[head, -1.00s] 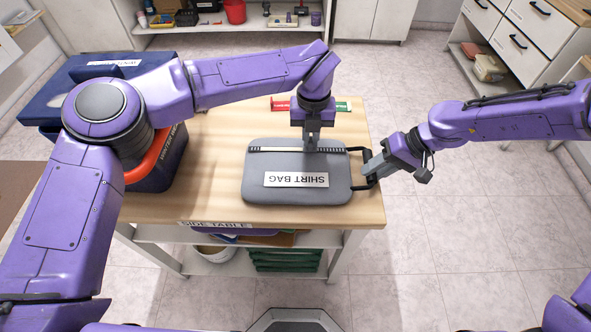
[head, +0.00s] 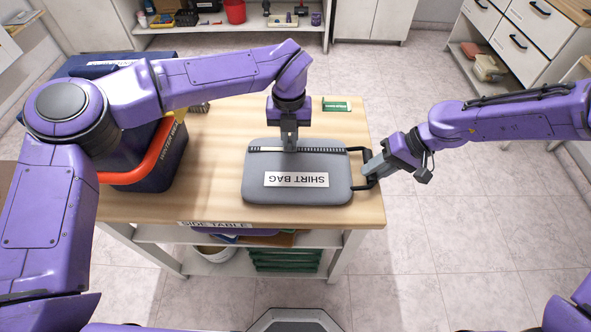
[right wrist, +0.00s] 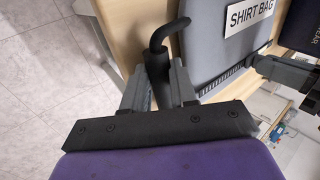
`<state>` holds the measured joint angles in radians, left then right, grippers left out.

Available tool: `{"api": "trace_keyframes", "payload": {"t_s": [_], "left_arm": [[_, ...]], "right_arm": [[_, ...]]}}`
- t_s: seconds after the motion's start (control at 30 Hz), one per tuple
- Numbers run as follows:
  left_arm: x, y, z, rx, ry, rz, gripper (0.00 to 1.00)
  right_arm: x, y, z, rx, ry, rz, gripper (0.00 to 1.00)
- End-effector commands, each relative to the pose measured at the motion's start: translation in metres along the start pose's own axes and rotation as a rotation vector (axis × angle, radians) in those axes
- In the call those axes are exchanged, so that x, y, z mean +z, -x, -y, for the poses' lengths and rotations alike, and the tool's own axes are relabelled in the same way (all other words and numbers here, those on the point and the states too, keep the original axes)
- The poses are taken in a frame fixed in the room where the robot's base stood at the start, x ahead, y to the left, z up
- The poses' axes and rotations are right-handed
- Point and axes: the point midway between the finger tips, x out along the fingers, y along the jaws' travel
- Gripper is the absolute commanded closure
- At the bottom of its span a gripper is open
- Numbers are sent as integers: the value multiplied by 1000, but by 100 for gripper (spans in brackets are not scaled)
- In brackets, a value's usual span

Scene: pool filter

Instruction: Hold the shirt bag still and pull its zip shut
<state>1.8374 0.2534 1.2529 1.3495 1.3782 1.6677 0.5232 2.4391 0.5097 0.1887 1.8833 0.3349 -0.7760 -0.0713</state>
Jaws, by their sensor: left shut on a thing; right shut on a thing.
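The grey shirt bag (head: 262,190) lies flat on the side table, its label upside down in the head view. My right gripper (head: 372,170) is shut on the black handle (head: 362,151) at the bag's right end. The right wrist view shows the handle (right wrist: 158,62) between its fingers.
The side table (head: 225,212) has bare wood around the bag. A dark blue bin with an orange rim (head: 160,152) stands at the left, under my left arm. A green and white item (head: 337,104) lies behind the bag. Open floor is at the right.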

Motion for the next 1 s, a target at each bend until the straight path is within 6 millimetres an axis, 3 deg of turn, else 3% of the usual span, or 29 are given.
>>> {"api": "trace_keyframes", "payload": {"t_s": [1.0], "left_arm": [[1, 0, -52, 1, 3, 2, 100]], "right_arm": [[0, 0, -1, 1, -1, 1, 100]]}}
